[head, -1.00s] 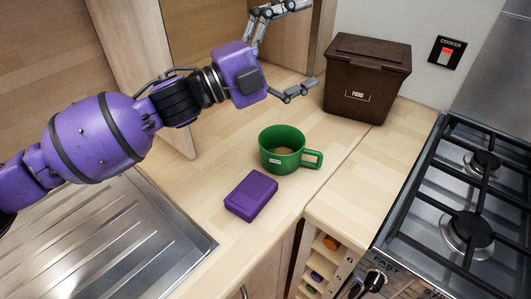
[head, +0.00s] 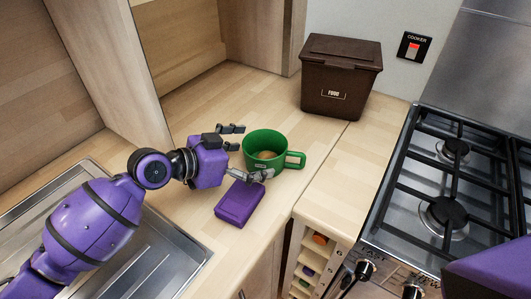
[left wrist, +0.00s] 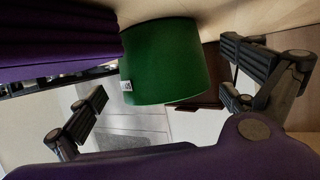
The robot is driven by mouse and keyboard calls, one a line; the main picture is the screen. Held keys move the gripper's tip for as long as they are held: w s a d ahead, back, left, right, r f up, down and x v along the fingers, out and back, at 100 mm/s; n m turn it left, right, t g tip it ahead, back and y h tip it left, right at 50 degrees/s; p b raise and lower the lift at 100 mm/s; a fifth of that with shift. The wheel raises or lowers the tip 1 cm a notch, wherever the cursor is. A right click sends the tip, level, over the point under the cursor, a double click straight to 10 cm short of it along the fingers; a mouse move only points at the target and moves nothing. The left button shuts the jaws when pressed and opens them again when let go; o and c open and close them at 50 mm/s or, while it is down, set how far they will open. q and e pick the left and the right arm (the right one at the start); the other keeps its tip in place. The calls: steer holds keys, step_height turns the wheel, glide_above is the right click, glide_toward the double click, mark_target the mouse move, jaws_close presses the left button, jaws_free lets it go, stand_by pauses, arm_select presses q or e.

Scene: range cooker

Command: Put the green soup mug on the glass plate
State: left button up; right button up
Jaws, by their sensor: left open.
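The green soup mug (head: 263,147) stands upright on the wooden worktop, its handle pointing right; something brownish shows inside it. It fills the upper middle of the left wrist view (left wrist: 160,65), with a small white label on its side. My left gripper (head: 250,152) is open at the mug's left side. One finger is at the mug's far left and the other reaches in front of its near side. In the left wrist view the open fingers (left wrist: 168,98) stand on either side of the mug; contact cannot be told. No glass plate shows. My right gripper is out of view.
A purple box (head: 239,203) lies on the worktop just in front of the mug, close under my left gripper. A brown food bin (head: 340,80) stands behind. The gas hob (head: 450,185) is to the right, the steel sink (head: 165,255) to the left.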

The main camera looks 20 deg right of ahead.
mark_target(280, 148)
arm_select(q)
steer(key=x, duration=0.4)
steer(key=shift+w+r+p, duration=0.2)
steer(key=shift+w+p, duration=0.1)
steer(key=shift+p, duration=0.1)
steer(key=shift+d+f, duration=0.2)
steer(key=shift+d, duration=0.2)
steer(key=shift+a, duration=0.1)
steer(key=c, duration=1.3)
steer(key=shift+c, duration=0.2)
steer(key=shift+r, duration=0.15)
